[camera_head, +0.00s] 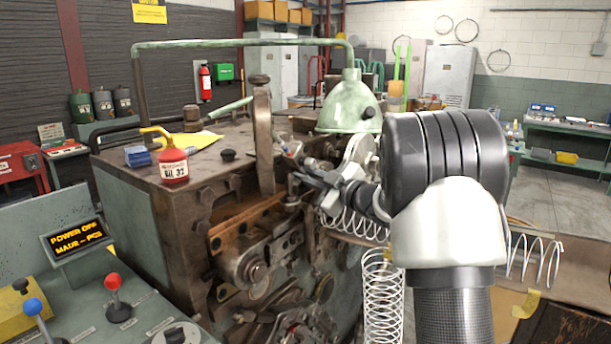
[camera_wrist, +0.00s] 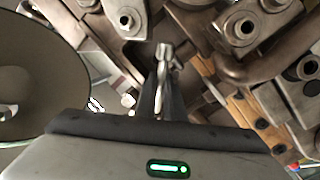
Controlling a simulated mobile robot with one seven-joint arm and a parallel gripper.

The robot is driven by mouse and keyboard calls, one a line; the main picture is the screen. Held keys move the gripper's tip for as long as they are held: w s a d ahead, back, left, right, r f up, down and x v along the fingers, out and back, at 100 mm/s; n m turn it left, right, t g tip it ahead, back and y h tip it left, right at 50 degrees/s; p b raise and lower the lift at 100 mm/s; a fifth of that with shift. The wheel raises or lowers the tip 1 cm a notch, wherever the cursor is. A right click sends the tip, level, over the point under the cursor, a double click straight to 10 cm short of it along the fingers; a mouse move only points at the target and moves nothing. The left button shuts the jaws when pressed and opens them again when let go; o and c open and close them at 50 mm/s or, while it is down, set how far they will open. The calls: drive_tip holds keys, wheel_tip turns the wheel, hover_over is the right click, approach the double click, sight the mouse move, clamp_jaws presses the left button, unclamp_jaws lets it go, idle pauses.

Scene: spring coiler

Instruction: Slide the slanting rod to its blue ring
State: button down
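My gripper (camera_head: 306,183) reaches in from the right to the front of the coiling machine. In the wrist view its two dark fingers (camera_wrist: 163,88) are close together, with a bright metal rod (camera_wrist: 163,52) between them. This looks like the slanting rod; its rounded end shows beyond the fingertips. The fingers appear shut on it, though the contact is partly hidden. In the head view the rod cannot be made out clearly behind the fingers. I cannot pick out a blue ring for certain in either view.
A green lamp shade (camera_head: 350,105) hangs close above my gripper. An upright rusty lever (camera_head: 263,140) stands to its left. White coiled springs (camera_head: 382,295) hang below my wrist. A red oil can (camera_head: 172,160) stands on the machine top. A control panel (camera_head: 110,305) is at front left.

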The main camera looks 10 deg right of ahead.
drive_tip(key=shift+w+d+f+b, duration=0.25)
drive_tip(key=shift+d+f+b, duration=0.1)
drive_tip(key=shift+f+b, duration=0.35)
drive_tip(key=shift+w+d+f, duration=0.15)
drive_tip(key=shift+f, duration=0.05)
drive_tip(key=shift+r, duration=0.1)
drive_tip(key=c, duration=2.1)
unclamp_jaws()
drive_tip(key=v, duration=1.7)
drive_tip(key=shift+s+d, duration=0.1)
drive_tip(key=shift+s, duration=0.1)
